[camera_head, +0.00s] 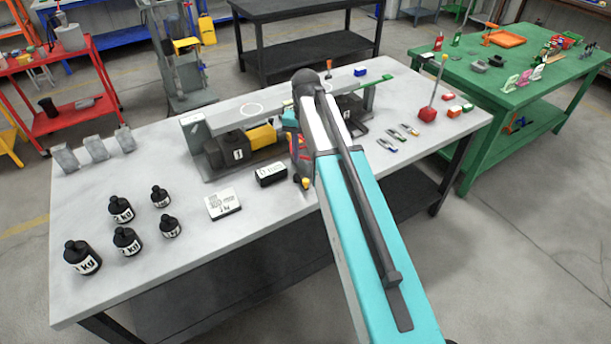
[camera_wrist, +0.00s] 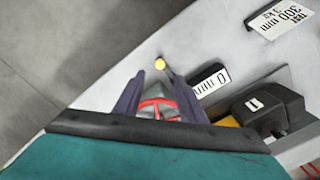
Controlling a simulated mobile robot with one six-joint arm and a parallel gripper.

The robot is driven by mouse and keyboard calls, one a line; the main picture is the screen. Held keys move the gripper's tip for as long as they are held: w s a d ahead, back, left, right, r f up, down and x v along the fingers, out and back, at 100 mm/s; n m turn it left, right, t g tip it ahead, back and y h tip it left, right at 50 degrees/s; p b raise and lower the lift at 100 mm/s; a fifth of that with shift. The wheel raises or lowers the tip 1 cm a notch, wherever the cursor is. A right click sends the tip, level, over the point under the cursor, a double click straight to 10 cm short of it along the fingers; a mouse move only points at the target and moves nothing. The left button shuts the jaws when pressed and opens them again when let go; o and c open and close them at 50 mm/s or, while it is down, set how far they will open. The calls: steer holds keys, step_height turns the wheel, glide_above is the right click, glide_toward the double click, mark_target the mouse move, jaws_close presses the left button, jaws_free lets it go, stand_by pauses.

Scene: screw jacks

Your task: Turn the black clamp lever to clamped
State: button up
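I cannot make out a black clamp lever for certain in either view; my arm covers part of the bench in the head view. My gripper (camera_wrist: 153,76) shows two dark fingers set apart, with a red wheel-like part (camera_wrist: 158,106) visible between them. A small yellow ball (camera_wrist: 159,63) shows by the fingertips; whether they touch is unclear. A black and yellow jack (camera_head: 228,150) stands left of my arm; a black jack body (camera_wrist: 268,106) with a white label is right in the wrist view.
A long grey beam (camera_head: 255,108) spans above the jacks. A black block labelled 0 mm (camera_head: 271,174) and a white plate (camera_head: 223,204) lie left of my gripper. Several black weights (camera_head: 121,209) stand at the left.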

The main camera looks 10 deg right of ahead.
mark_target(306, 180)
steer(key=shift+f+p, duration=1.25)
steer(key=shift+f, duration=3.6)
